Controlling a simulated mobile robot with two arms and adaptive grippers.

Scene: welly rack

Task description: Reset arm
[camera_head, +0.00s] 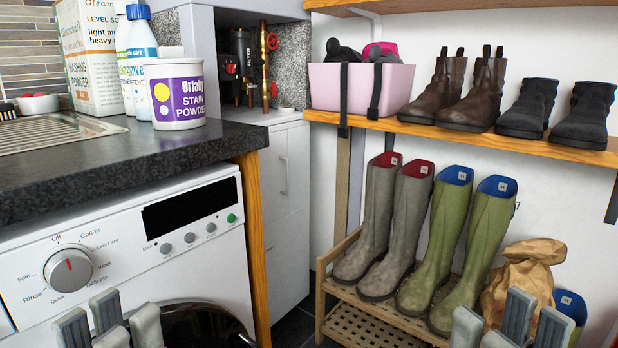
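My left gripper (110,322) is at the bottom left, in front of the washing machine (130,265), with its grey fingers pointing up. They stand apart with nothing between them. My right gripper (510,325) is at the bottom right, in front of the rack's right end and a brown paper bag (522,275). Its fingers are also apart and empty. Only the finger ends show; the rest of both grippers is below the frame. A grey pair of wellies (385,235) with red lining and a green pair (455,245) with blue lining stand upright on the wooden rack (365,327).
A shelf (470,136) above the wellies holds brown boots (465,90), black boots (560,110) and a pink bin (335,88). The dark counter (110,160) holds a stain powder tub (177,95) and bottles. Another blue-lined item (572,305) is partly hidden at right.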

